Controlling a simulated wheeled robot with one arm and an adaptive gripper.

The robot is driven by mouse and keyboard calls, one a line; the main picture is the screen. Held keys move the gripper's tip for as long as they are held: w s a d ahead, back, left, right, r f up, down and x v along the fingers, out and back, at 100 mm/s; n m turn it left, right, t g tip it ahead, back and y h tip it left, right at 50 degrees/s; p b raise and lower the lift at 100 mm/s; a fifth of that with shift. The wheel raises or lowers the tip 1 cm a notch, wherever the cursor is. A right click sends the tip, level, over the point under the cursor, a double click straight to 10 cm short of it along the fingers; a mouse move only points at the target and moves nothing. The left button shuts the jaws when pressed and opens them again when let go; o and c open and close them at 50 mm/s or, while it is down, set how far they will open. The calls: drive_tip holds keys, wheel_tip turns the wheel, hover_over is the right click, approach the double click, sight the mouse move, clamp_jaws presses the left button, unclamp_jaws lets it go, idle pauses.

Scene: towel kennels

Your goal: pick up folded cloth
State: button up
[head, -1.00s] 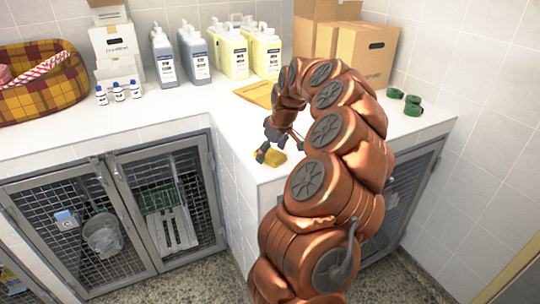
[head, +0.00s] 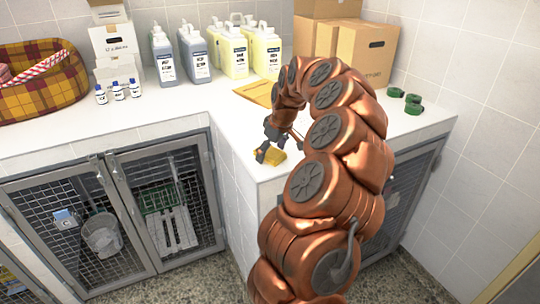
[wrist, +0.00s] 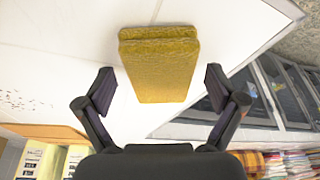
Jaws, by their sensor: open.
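The folded cloth (wrist: 160,65) is a mustard-yellow, flat, layered bundle on the white countertop (head: 225,130). In the head view the cloth (head: 272,156) lies near the counter's front edge at the inner corner, partly hidden by my gripper. My gripper (head: 268,148) is just above and beside it. In the wrist view my gripper (wrist: 160,90) is open, with one finger on each side of the cloth's near end and visible gaps between. The fingers do not touch the cloth.
Several jugs (head: 233,52) and cardboard boxes (head: 366,52) stand at the back. A flat tan envelope-like item (head: 256,93) lies behind my gripper. A plaid basket (head: 40,85) and small bottles (head: 118,91) are at left, green rolls (head: 413,105) at right. Mesh kennel doors (head: 168,205) are below.

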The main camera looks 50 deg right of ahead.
sight(271, 151)
drive_tip(key=c, duration=1.2)
drive_tip(key=shift+r, duration=0.15)
drive_tip(key=shift+c, duration=0.2)
drive_tip(key=shift+r+p, duration=0.25)
drive_tip(key=shift+p, duration=0.25)
drive_tip(key=shift+r+b, duration=0.9)
drive_tip(key=shift+r, duration=0.7)
drive_tip(key=s+a+r+b, duration=0.1)
drive_tip(key=s+a+b, duration=0.4)
drive_tip(key=s+a, duration=0.4)
drive_tip(key=a, duration=0.4)
drive_tip(key=shift+r, duration=0.3)
drive_tip(key=shift+a, duration=0.1)
